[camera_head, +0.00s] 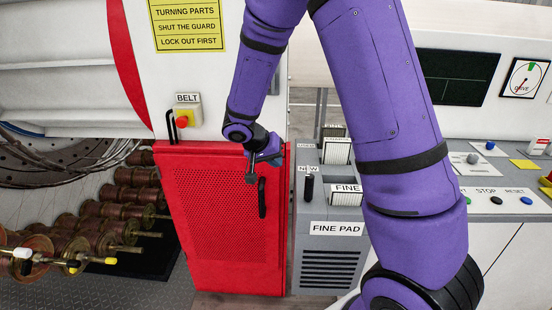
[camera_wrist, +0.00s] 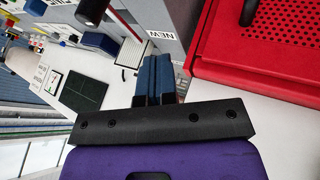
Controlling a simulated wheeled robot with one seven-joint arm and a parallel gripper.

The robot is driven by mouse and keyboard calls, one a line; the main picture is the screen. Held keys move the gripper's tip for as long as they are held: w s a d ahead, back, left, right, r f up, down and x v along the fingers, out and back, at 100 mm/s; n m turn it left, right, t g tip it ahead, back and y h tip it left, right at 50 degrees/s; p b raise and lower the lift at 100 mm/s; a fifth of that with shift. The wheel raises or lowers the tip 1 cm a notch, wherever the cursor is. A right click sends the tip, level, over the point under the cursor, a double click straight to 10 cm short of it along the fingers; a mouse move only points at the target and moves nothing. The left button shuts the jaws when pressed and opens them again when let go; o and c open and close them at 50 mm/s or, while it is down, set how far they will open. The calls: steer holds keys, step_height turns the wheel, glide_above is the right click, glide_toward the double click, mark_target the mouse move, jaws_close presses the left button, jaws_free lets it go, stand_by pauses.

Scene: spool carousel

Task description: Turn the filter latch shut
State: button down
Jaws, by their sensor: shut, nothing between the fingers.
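My gripper (camera_head: 266,155) is shut and empty, with its blue fingers together, in front of the top of the red perforated door (camera_head: 215,222). Its fingers also show in the wrist view (camera_wrist: 154,68). Right of it stands a grey unit (camera_head: 328,257) marked FINE PAD and NEW. A black upright handle (camera_head: 309,187) on this unit is apart from my fingers; a dark rod-like part shows in the wrist view (camera_wrist: 92,11). No part is labelled as the filter latch, so I cannot tell whether this handle is it.
The red door has a black handle (camera_head: 262,198). A BELT box with a red button (camera_head: 187,117) sits above left. White FINE pads (camera_head: 346,194) stand in the grey unit. A control desk (camera_head: 490,195) is at the right, and brown spools (camera_head: 92,235) at the left.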

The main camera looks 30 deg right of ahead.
mark_target(308, 180)
steer(key=shift+s+d+f, duration=0.35)
steer(key=shift+d+f, duration=0.55)
steer(key=shift+d, duration=0.3)
steer(key=shift+s+d+f, duration=0.3)
steer(key=shift+d+f, duration=0.55)
steer(key=shift+d, duration=0.4)
steer(key=shift+s+d+f, duration=0.35)
steer(key=shift+d+f, duration=0.55)
steer(key=shift+d, duration=0.3)
